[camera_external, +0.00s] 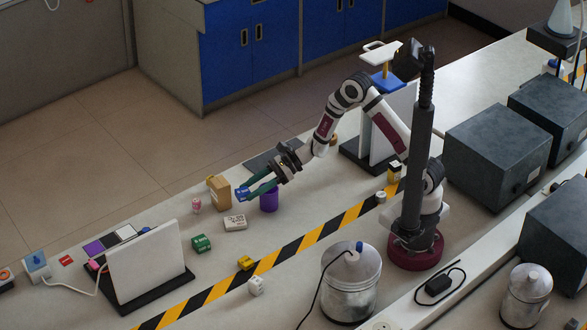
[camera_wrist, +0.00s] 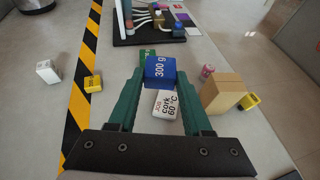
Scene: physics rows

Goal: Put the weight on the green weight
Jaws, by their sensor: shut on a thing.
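My gripper (camera_external: 255,188) is shut on a blue weight (camera_wrist: 160,71) marked "300 g". The blue weight also shows at the fingertips in the external view (camera_external: 242,194), held above the table. The green weight (camera_external: 201,243) stands on the table, below and to the left of my gripper in the external view. In the wrist view only part of the green weight (camera_wrist: 147,53) shows, behind the held blue weight, which covers the rest.
A white labelled block (camera_external: 235,222) lies on the table under my gripper. A tan block (camera_external: 218,191), pink object (camera_external: 196,205), purple cup (camera_external: 269,200), yellow block (camera_external: 245,262) and white block (camera_external: 256,286) stand around. A white panel (camera_external: 147,262) stands left of the green weight.

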